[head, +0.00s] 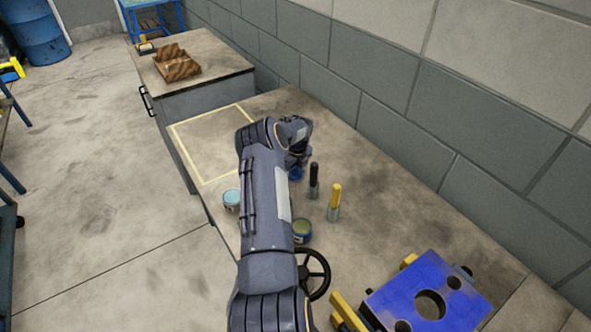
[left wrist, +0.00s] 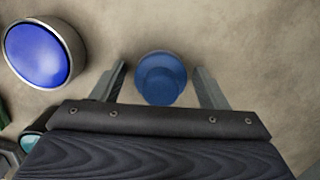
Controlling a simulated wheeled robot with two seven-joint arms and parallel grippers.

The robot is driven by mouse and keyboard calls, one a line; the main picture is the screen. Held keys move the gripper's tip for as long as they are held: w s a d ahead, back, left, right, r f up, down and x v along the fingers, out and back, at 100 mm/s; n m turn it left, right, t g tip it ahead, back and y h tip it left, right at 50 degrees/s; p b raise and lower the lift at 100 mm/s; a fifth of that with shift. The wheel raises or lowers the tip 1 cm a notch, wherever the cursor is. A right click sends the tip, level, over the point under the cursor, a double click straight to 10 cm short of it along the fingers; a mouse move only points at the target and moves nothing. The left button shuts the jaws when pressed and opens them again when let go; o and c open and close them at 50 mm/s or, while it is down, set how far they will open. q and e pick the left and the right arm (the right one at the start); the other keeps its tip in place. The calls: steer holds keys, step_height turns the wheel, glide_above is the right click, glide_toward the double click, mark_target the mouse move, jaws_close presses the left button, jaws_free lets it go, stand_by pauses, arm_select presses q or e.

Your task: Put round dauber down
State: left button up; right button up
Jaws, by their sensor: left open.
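In the left wrist view a round blue piece (left wrist: 161,78), seen end-on, stands between the two fingers of my left gripper (left wrist: 160,72). It looks like the round dauber, though its lower part cannot be made out. The fingers are apart, with a visible gap on each side of it. In the head view my left gripper (head: 297,158) is low over the worktop (head: 385,215), its fingers mostly hidden by the arm. A bit of blue (head: 296,174) shows just below it; I cannot tell which blue thing that is. My right gripper is not in view.
A tin of blue (left wrist: 45,52) is left of the fingers in the wrist view. Black-handled (head: 314,180) and yellow-handled (head: 334,202) tools stand nearby, with light-blue (head: 232,198) and olive (head: 302,231) tins. A blue block (head: 428,295) lies at front right. The yellow-outlined area (head: 205,150) looks empty.

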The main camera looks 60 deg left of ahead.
mark_target(297, 170)
arm_select(q)
steer(key=shift+s+d+r+p, duration=0.1)
steer(key=shift+s+r+p, duration=0.15)
steer(key=shift+r+p, duration=0.35)
steer(key=shift+w+r+b, duration=0.1)
steer(key=shift+r+b, duration=0.35)
steer(key=shift+b, duration=0.15)
step_height(297, 170, up, 11)
steer(key=d+b, duration=0.1)
steer(key=w+d+r+n+t, duration=0.15)
steer(key=w+d+r, duration=0.25)
steer(key=d+r, duration=0.55)
steer(key=s+d+r+n+t+h, duration=0.1)
steer(key=s+d+r+n, duration=0.2)
steer(key=d, duration=0.5)
steer(key=s+d+r+n+t, duration=0.1)
steer(key=d+r+n, duration=0.2)
steer(key=d+r, duration=0.3)
steer(key=s+d+f+n+t+h, duration=0.1)
steer(key=s+d+n+h, duration=0.1)
steer(key=s+d+n, duration=0.3)
steer(key=s+d+f+n+t+h, duration=0.1)
steer(key=s+d+n, duration=0.4)
steer(key=s+d, duration=0.8)
steer(key=d+f+h, duration=0.1)
steer(key=d, duration=0.4)
steer(key=shift+s+d+f, duration=0.15)
steer(key=shift+f, duration=0.1)
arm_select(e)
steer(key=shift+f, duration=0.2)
